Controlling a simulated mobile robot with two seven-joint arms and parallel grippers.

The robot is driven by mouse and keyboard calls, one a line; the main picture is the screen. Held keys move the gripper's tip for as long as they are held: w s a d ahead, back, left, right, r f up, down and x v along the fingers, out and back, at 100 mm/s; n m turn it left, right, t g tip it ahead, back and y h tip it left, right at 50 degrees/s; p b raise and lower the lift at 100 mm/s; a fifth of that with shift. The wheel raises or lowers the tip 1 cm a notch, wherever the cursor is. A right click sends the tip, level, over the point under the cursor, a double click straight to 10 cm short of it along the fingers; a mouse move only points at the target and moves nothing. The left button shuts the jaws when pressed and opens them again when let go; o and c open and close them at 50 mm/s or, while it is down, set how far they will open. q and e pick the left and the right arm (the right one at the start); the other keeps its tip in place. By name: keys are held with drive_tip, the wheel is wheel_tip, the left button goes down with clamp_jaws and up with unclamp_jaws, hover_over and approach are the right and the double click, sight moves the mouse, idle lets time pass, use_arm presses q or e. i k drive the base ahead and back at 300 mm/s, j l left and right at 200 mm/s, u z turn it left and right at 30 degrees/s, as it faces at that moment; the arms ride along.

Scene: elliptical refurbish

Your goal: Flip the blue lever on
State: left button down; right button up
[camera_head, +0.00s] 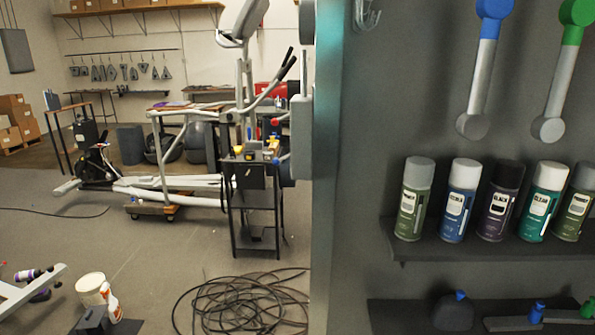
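A blue lever (484,62) is on the grey panel at the upper right. It has a blue head at the top, a light grey shaft, and a darker round knob at the lower end. It hangs down, tilted slightly so that the knob is left of the head. The top of its head is cut off by the picture's edge. A similar lever with a green head (564,70) hangs to its right at a similar tilt. Neither of my grippers shows in the head view, and nothing is touching the blue lever.
Below the levers, a dark shelf (415,243) holds several spray cans (462,200). A lower shelf has small blue-knobbed parts. A metal hook (367,14) is left of the levers. At left are an elliptical machine (172,187), a small black cart (254,205) and coiled cable (240,303) on the floor.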

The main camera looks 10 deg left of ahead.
sight(276, 161)
drive_tip(key=i+l+u, duration=0.1)
drive_tip(key=i+l, duration=0.55)
drive_tip(key=l, duration=0.15)
